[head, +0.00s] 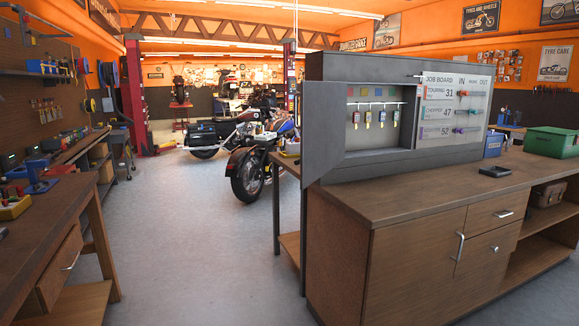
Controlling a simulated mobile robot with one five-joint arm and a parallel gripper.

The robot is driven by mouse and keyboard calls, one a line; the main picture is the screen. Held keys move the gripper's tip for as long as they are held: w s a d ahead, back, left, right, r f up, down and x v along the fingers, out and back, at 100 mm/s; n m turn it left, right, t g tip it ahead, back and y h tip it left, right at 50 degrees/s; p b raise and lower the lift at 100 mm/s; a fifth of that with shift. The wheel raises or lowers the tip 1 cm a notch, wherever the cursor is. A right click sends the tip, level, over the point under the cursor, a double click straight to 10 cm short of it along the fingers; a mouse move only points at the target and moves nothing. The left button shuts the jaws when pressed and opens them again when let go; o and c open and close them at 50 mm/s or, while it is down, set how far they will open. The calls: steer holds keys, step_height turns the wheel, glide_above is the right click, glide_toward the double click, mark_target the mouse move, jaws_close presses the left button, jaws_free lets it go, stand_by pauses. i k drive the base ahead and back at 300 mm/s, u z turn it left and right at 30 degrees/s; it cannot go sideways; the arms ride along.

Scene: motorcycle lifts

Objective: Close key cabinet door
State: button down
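The grey key cabinet (395,66) stands on the wooden counter on the right side of the head view. Its door (323,132) is open, swung out to the left of the opening and toward me. I see no handle on the door's visible face. Inside the opening, several keys with coloured tags (368,118) hang from a rail, below a row of coloured squares. My gripper is not in view.
The wooden counter (400,208) has drawers and metal handles. A job board (455,105), black tray (495,171), blue bin (493,144) and green box (552,141) are nearby. A workbench (60,205) stands left, motorcycles (250,170) behind. The middle floor (190,240) is clear.

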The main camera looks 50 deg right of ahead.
mark_target(323, 104)
steer(key=i, duration=0.9)
